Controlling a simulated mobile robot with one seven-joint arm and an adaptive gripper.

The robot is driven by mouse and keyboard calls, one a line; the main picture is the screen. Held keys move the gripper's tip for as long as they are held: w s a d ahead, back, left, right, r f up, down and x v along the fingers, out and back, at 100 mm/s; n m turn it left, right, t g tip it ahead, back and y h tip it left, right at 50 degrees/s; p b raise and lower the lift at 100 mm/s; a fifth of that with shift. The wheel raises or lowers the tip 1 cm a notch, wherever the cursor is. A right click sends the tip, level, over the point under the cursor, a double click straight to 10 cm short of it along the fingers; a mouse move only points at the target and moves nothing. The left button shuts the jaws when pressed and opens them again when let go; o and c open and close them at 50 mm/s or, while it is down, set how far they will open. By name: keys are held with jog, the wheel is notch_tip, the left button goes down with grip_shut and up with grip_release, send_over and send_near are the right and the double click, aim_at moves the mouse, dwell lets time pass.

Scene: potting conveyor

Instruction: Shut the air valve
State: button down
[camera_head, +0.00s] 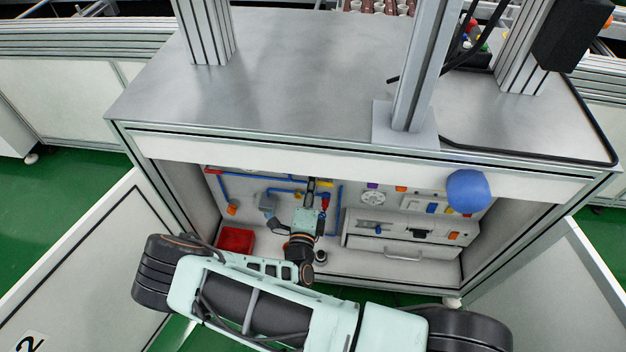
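My gripper (311,187) is inside the open cabinet, in front of the back panel with blue air lines (243,190). Its dark fingers point at the panel near a yellow part (326,184) and a red part (325,202) on the lines. Which of these fittings is the air valve I cannot tell for sure. The fingers and wrist hide part of the panel, so contact and finger opening are too small to make out.
The cabinet (250,148) has open doors at left (85,255) and right (545,290). A red bin (236,240) stands on its floor at left. A drawer unit (400,249) is at right. A blue ball-shaped thing (468,191) shows at the cabinet's upper right edge.

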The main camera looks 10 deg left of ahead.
jog(key=shift+f+n, duration=0.15)
jog(key=shift+n, duration=0.25)
jog(key=c, duration=2)
grip_release()
notch_tip(320, 180, up, 10)
